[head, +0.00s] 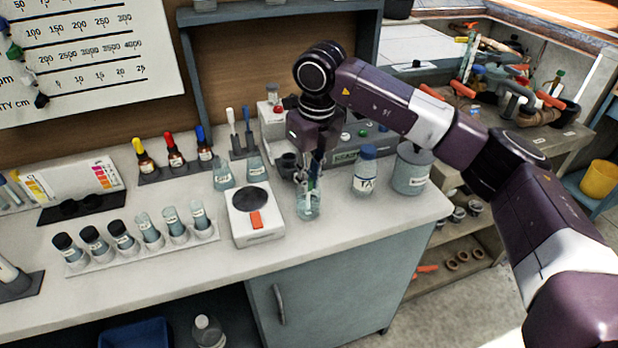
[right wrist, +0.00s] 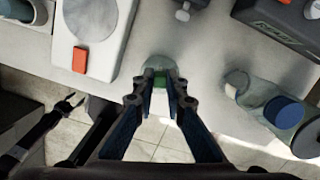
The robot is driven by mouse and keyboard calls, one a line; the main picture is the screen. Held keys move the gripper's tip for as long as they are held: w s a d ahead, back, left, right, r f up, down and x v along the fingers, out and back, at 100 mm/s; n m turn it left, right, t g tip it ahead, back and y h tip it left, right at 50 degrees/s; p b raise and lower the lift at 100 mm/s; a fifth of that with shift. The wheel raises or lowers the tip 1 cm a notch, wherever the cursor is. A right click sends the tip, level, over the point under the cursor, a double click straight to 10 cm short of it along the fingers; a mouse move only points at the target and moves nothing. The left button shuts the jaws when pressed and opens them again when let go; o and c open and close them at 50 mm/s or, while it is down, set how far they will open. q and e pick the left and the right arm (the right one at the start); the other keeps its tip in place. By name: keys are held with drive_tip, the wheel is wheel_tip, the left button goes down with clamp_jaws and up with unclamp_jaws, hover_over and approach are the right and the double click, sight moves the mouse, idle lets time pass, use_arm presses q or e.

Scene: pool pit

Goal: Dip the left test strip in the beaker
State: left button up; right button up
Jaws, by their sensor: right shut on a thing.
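My right gripper (head: 310,178) points down over a small clear glass beaker (head: 309,208) near the counter's front edge. In the right wrist view its fingers (right wrist: 161,88) close on a thin, greenish thing, which looks like the test strip. Its lower part appears to reach into the beaker's mouth; the fingers hide most of it, and I cannot tell how deep it goes. The round, greenish beaker (right wrist: 163,64) shows just beyond the fingertips. My left gripper does not show in the head view.
A white scale (head: 257,222) with an orange patch stands left of the beaker. A labelled bottle (head: 364,172) with a blue cap and a larger jar (head: 411,172) stand to the right. A row of vials (head: 124,239) is at left. The counter's front edge is close.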

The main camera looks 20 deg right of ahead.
drive_tip(key=shift+o, duration=0.2)
drive_tip(key=shift+r, duration=0.1)
drive_tip(key=shift+r+p, duration=3)
drive_tip(key=shift+r, duration=2.1)
drive_tip(key=shift+c, duration=0.2)
